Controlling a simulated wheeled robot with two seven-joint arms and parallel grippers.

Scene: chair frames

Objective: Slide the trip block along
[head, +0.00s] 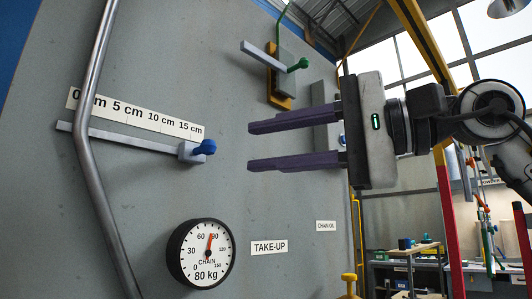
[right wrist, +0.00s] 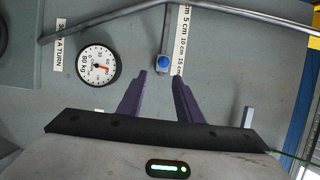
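A small grey block (head: 188,152) with a blue knob (head: 206,147) sits on a thin grey rail (head: 125,138) on the wall panel, below the 15 cm end of a printed scale (head: 135,114). No label names it as the trip block. My right gripper (head: 250,147) is open and empty, its purple fingers pointing left at the knob from the right, with a gap between. In the right wrist view the blue knob (right wrist: 163,62) shows just beyond the gap between the fingertips (right wrist: 158,77). My left gripper is not in view.
A bent metal tube (head: 88,135) crosses in front of the rail's left part. A dial gauge (head: 201,252) marked CHAIN is below. A green-knobbed lever (head: 298,66) on a yellow-edged mount is above. A TAKE-UP label (head: 269,247) is on the panel. The panel between knob and fingertips is clear.

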